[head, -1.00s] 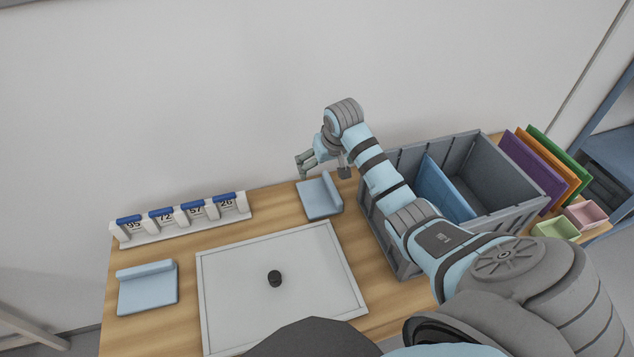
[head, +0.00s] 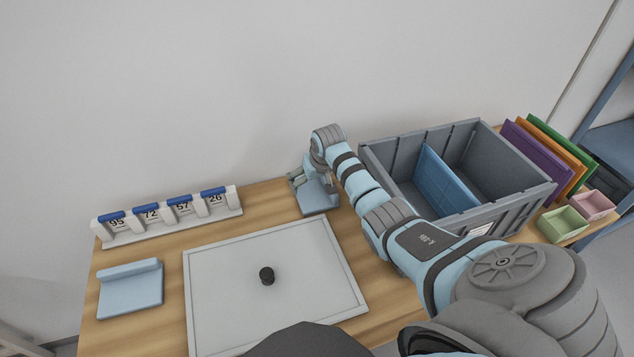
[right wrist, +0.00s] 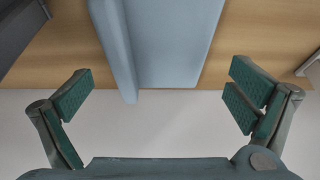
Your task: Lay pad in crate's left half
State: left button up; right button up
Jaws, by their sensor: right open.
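A light blue pad (head: 318,198) with a raised lip lies on the table's back part, left of the crate. It also shows in the right wrist view (right wrist: 172,40). My right gripper (head: 299,178) is at the pad's back edge, partly hidden by my arm. In the right wrist view the gripper (right wrist: 162,95) is open, with its fingers wide apart and the pad's lip and body between them in the picture, apart from both. The grey crate (head: 520,208) stands right of my arm. A blue divider (head: 445,180) parts it; its left half looks empty where visible.
A second light blue pad (head: 130,291) lies at the table's left. A white framed board (head: 230,300) with a black knob (head: 267,276) is in the middle. A numbered rack (head: 170,215) stands behind. Coloured panels (head: 540,155) and small bins (head: 563,221) stand right of the crate.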

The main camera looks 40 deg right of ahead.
aim_at(313, 189)
jog(key=x, duration=0.1)
jog(key=b+x, duration=0.1)
jog(key=x, duration=0.1)
jog(key=shift+s+a+f+b, duration=0.1)
jog(key=shift+a+f+b, duration=0.05)
jog(key=shift+f+b, duration=0.3)
jog(key=shift+f, duration=0.25)
jog(key=shift+r, duration=0.1)
jog(key=c, duration=0.8)
jog(key=shift+r, duration=0.15)
